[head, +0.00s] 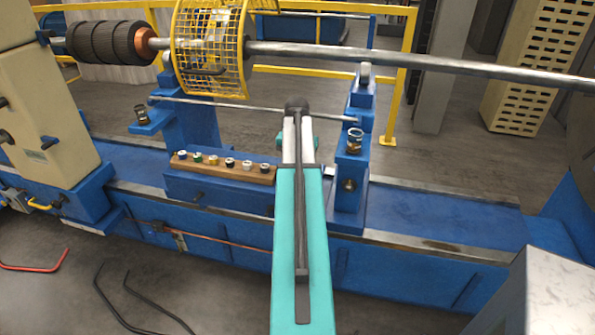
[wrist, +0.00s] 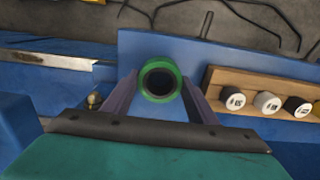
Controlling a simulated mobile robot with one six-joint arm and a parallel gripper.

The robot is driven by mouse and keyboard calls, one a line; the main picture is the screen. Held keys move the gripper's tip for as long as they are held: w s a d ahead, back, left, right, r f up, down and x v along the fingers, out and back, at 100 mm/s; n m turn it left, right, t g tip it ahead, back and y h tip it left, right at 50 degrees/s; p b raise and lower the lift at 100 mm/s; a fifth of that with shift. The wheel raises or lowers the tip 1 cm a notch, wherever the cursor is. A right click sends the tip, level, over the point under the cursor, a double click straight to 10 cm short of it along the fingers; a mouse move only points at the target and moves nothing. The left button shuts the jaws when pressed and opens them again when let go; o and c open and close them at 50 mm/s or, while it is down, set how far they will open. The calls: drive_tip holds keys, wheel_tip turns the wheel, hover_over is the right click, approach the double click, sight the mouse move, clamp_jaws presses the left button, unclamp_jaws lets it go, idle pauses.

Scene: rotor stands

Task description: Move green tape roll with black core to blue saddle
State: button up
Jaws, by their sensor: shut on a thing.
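The green tape roll with a black core (wrist: 148,72) is between the fingers of my gripper (wrist: 159,84) in the wrist view. My gripper is shut on it, and its round open end faces the camera. A flat blue surface (wrist: 205,52), apparently the blue saddle, lies below the roll; I cannot tell whether they touch. In the head view the likely saddle is the blue block (head: 222,195) between the two uprights, just left of my arm. The roll and my fingertips are hidden behind my arm there.
A wooden rack (head: 225,167) with several small capped pieces sits on the blue block; it also shows right of my gripper in the wrist view (wrist: 255,84). A blue upright (head: 347,195) with a brass-coloured fitting stands close right. A long steel shaft (head: 410,61) crosses above.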

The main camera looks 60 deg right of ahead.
drive_tip(key=o, duration=1.1)
drive_tip(key=shift+c, duration=0.2)
drive_tip(key=shift+s+r, duration=0.1)
drive_tip(key=shift+r+p, duration=0.8)
drive_tip(key=shift+r, duration=0.25)
wheel_tip(320, 180, up, 6)
drive_tip(key=p, duration=0.3)
drive_tip(key=shift+f+p, duration=0.1)
drive_tip(key=shift+p, duration=0.3)
